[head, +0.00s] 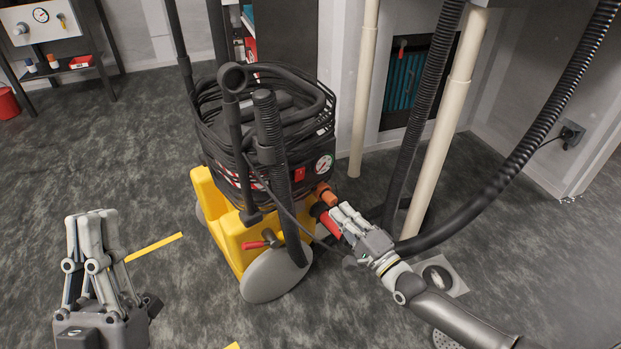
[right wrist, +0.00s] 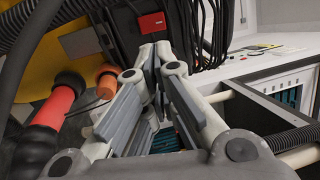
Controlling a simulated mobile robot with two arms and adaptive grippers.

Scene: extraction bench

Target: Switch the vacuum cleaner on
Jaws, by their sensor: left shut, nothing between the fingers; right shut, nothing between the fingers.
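The vacuum cleaner (head: 232,232) stands on the floor mid-picture in the head view, with a yellow base, a black drum and hoses coiled on top. A small red switch (head: 299,175) is on its side near a round gauge (head: 324,164); a red rectangle, seemingly the same switch, shows in the right wrist view (right wrist: 152,22). My right gripper (head: 338,212) is shut and empty beside the cleaner's right side, close to a red hose connector (head: 325,217). In the right wrist view its fingertips (right wrist: 157,55) appear just below the red rectangle. My left gripper (head: 90,218) is shut and empty, left of the cleaner.
An orange fitting (head: 324,192) sits above the red connector. A thick black hose (head: 510,165) and cream pipes (head: 450,110) rise near my right arm. A floor drain (head: 438,275) lies beneath it. The floor left of the cleaner is mostly open.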

